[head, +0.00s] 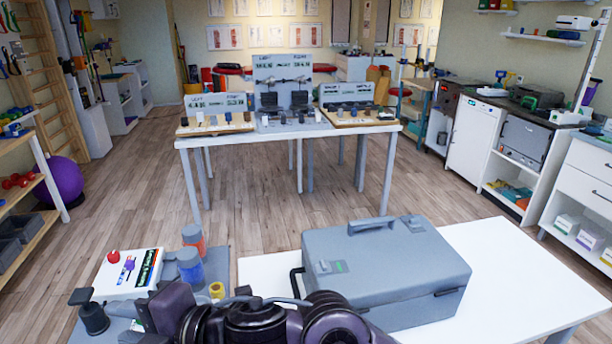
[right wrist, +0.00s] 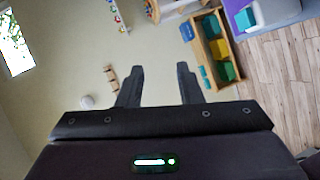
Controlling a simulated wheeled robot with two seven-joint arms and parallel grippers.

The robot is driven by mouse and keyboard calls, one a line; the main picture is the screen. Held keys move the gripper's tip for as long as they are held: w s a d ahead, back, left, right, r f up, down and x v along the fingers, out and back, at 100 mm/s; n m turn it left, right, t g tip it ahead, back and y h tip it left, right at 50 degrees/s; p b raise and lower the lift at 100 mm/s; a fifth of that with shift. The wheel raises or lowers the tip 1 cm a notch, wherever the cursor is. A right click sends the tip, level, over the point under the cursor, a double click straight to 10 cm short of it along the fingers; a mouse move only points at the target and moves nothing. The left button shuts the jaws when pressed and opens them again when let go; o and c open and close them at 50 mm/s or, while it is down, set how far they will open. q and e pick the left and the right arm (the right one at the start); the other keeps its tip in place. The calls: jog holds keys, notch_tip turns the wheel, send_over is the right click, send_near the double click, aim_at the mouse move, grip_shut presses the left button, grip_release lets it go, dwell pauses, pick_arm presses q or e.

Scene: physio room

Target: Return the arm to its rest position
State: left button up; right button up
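My right gripper (right wrist: 160,78) is open in the right wrist view. Its two dark fingers stand apart with nothing between them, against a plain pale wall. In the head view my dark right arm (head: 250,320) crosses the bottom edge, in front of the white table and the grey case; the gripper's fingers are hard to make out there. My left gripper is not in view.
A closed grey case (head: 385,268) lies on the white table (head: 500,280) close by. To its left are a white box with a red button (head: 127,274) and blue and orange-topped cylinders (head: 190,267). Beyond is a display table (head: 290,133); wooden floor (head: 255,205) lies between.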

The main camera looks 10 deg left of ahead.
jog(key=w+d+f+m+t+h, duration=0.1)
jog(key=w+d+m+t+h, duration=0.1)
jog(key=w+d+m+t, duration=0.7)
jog(key=w+d+f+m+g+h, duration=0.1)
jog(key=d+f+m+h, duration=0.2)
jog(key=d+f+m, duration=0.4)
jog(key=w+d+f+m+h, duration=0.1)
jog(key=d+f+m+h, duration=0.3)
jog(key=d, duration=0.5)
jog(key=s+d+f+m+g+h, duration=0.3)
jog(key=s+d+f+m, duration=0.3)
jog(key=d, duration=0.4)
jog(key=s+d+f+m+g+h, duration=0.35)
jog(key=s+d+f, duration=0.4)
jog(key=d, duration=0.35)
notch_tip(320, 180, down, 28)
jog(key=s+g, duration=0.1)
jog(key=g, duration=0.1)
jog(key=s+d+f, duration=0.2)
jog(key=s+f, duration=1.7)
jog(key=s, duration=0.1)
jog(key=shift+s+d+f+g, duration=0.15)
jog(key=shift+s+d+g, duration=0.15)
jog(key=shift+d+g, duration=0.1)
